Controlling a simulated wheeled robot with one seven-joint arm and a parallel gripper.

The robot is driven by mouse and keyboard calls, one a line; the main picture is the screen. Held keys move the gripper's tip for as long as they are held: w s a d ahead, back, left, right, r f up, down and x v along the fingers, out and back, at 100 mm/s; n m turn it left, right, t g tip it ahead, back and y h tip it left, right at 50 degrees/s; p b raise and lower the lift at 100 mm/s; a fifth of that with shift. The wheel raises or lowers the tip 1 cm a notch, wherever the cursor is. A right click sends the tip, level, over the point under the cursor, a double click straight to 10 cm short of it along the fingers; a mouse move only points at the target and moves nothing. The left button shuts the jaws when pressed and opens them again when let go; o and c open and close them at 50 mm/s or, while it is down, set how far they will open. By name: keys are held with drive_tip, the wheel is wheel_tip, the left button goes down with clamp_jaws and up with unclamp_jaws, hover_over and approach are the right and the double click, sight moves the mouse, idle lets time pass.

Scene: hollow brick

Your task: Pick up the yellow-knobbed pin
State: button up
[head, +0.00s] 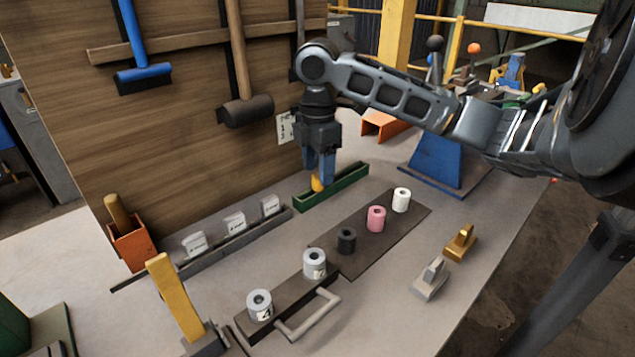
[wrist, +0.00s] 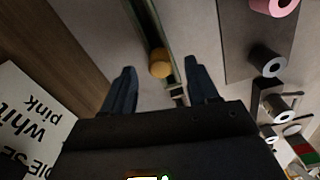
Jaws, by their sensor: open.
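In the wrist view the round knob (wrist: 159,64) lies between the two spread fingertips (wrist: 160,69), with a gap on both sides. The tray (wrist: 172,36) runs away behind it. I cannot tell exactly how far the fingers reach down beside the knob.
Black (head: 346,240), pink (head: 376,218) and white (head: 401,199) hollow cylinders stand on a dark strip in front. A grey rack (head: 220,244) with white cards lies left of the tray. A wooden board (head: 180,130) with hanging tools rises behind. A blue stand (head: 436,162) is right.

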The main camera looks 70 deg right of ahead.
drive_tip(key=shift+f, duration=0.7)
drive_tip(key=shift+c, duration=0.3)
clamp_jaws()
